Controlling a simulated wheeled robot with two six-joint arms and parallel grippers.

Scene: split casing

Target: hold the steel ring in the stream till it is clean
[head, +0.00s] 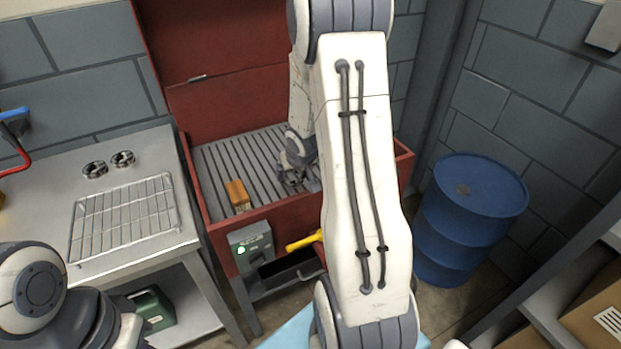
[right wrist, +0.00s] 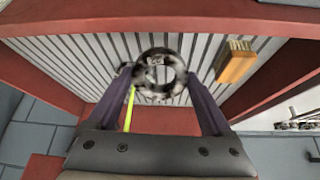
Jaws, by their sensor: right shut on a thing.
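My right gripper (head: 294,174) reaches down into the red wash basin (head: 270,215), partly hidden behind my arm. In the right wrist view its two fingers (right wrist: 162,78) are shut on the steel ring (right wrist: 142,82), one on each side. The ring is grey with dark blotches and sits above the slatted basin floor. A thin yellow-green strip (right wrist: 129,110) shows beside the left finger, below the ring in the picture; I cannot tell whether it is the stream. The ring cannot be made out in the head view. My left gripper is out of sight.
An orange brush (head: 237,195) lies on the slats. A control box (head: 251,247) with a green light and a yellow handle (head: 303,242) are at the basin's front. A blue drum (head: 470,220) stands right.

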